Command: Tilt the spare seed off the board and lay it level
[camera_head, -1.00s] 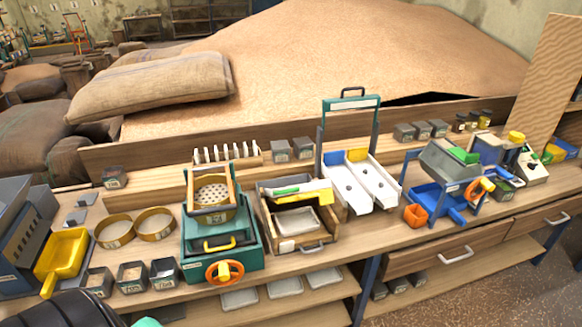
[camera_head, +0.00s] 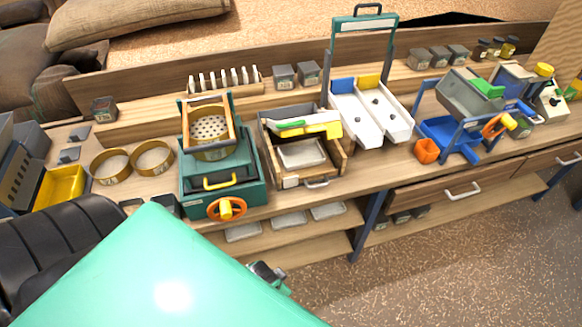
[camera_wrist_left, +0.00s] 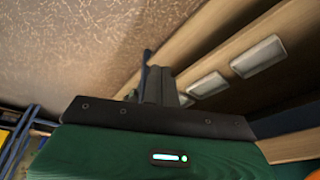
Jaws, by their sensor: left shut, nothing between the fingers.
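A white board with a green strip and a yellow end (camera_head: 305,124) lies across the wooden box (camera_head: 284,181) in the middle of the bench. A pale metal tray (camera_head: 300,153) sits in the box under it. Whether seed lies on the board is too small to tell. My left gripper (camera_head: 268,276) shows small beyond my teal arm, low in front of the bench and apart from the board. In the left wrist view the fingers (camera_wrist_left: 154,82) are together with nothing between them. My right gripper is not in view.
A teal machine with an orange handwheel (camera_head: 227,208) stands left of the box. A teal frame with white chutes (camera_head: 370,108) stands behind right, and a blue machine (camera_head: 452,135) further right. Pale trays (camera_head: 285,222) lie on the lower shelf. The floor at right is clear.

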